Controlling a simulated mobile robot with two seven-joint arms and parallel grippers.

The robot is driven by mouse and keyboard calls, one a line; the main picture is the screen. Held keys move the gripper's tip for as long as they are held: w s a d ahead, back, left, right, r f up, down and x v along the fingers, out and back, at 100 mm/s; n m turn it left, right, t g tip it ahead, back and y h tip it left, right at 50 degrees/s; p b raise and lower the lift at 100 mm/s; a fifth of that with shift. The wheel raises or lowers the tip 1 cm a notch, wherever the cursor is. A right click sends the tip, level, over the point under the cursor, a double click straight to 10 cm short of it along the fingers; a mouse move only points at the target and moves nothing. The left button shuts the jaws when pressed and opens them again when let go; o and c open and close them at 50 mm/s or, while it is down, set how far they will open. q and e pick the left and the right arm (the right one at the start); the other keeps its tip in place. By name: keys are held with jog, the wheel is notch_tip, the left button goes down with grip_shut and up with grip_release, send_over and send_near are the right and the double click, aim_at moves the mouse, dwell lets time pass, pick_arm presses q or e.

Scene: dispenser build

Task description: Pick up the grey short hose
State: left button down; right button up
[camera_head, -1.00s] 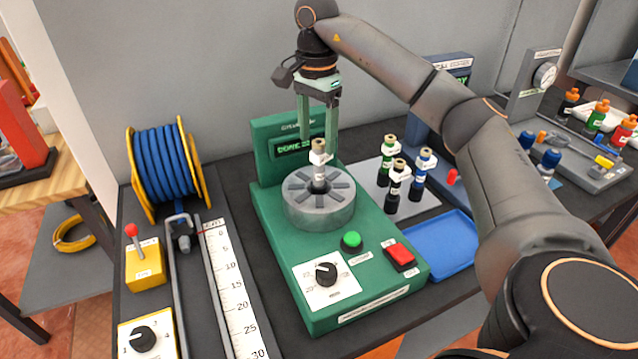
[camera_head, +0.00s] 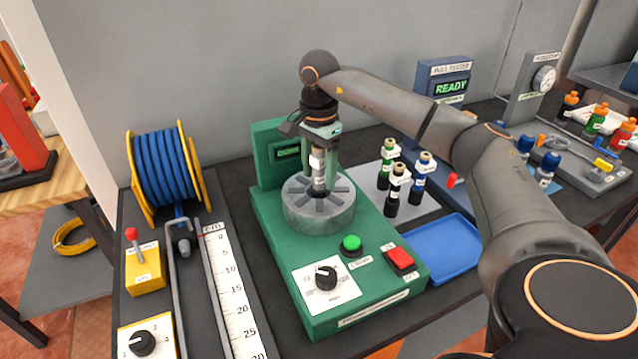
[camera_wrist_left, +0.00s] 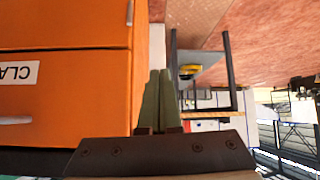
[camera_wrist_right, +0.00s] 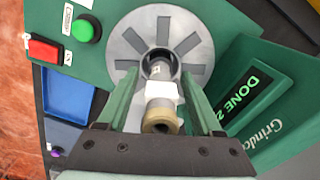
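The grey short hose (camera_wrist_right: 159,92), with a white tag and a brass-coloured end, stands upright in the round grey chuck (camera_head: 318,217) of the green machine. The hose also shows in the head view (camera_head: 318,165). My right gripper (camera_wrist_right: 160,97) is open, with one finger on each side of the hose. Gaps show between the fingers and the hose in the right wrist view. My left gripper (camera_wrist_left: 162,75) points away from the bench, its fingers together and empty; it is not in the head view.
Several tagged hoses (camera_head: 397,182) stand on a grey plate right of the machine. A blue tray (camera_head: 440,250) lies in front of them. A blue hose reel (camera_head: 165,170) and a ruler (camera_head: 230,290) are at left. The green machine's display (camera_wrist_right: 250,100) reads DONE.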

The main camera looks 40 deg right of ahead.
grip_shut()
dwell(0.3)
dwell(0.9)
